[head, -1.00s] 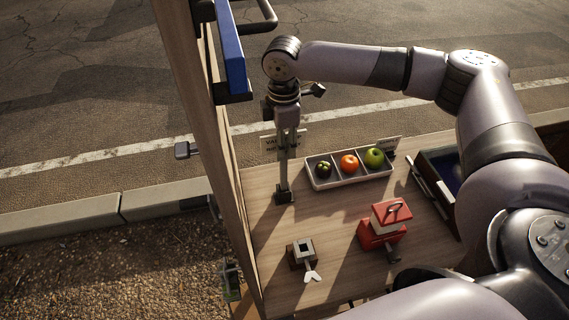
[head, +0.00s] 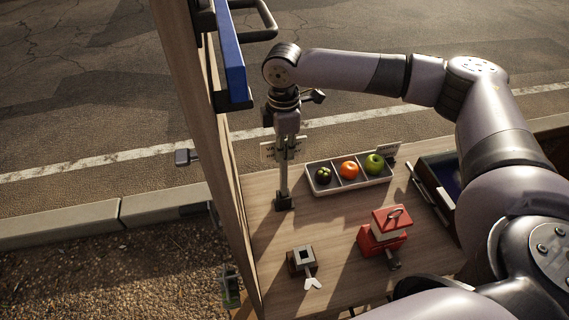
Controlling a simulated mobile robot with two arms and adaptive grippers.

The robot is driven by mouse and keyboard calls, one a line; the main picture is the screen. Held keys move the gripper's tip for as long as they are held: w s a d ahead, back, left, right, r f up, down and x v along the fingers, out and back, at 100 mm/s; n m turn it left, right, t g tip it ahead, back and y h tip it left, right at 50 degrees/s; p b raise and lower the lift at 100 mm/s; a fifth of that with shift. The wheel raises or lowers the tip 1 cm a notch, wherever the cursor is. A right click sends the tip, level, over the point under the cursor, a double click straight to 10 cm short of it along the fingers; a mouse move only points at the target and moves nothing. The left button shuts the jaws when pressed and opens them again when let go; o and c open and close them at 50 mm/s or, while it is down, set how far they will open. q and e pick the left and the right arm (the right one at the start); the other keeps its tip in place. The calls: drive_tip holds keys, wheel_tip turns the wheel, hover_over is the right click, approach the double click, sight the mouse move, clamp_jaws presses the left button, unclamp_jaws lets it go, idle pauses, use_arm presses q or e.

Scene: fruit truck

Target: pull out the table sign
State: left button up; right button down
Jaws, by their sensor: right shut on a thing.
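The table sign (head: 268,151) is a pale card with dark lettering, partly hidden behind my right gripper. A thin grey upright below it comes down to a small dark block (head: 285,201) on the wooden counter. My right gripper (head: 284,150) points straight down and is shut on the sign's upright, near the card. The sign looks upright, with the dark block at the counter surface. The exact finger contact is too small to see clearly. My left gripper is not in view.
A white tray (head: 319,191) with a dark fruit, an orange one and a green apple stands right of the upright. A red device (head: 384,236) and a small box (head: 300,261) stand nearer. A wooden post (head: 213,150) rises close on the left. A dark bin (head: 433,165) is at right.

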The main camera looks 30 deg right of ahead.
drive_tip(key=shift+r+p, duration=0.6)
drive_tip(key=shift+p, duration=0.6)
idle(0.9)
drive_tip(key=shift+r, duration=0.1)
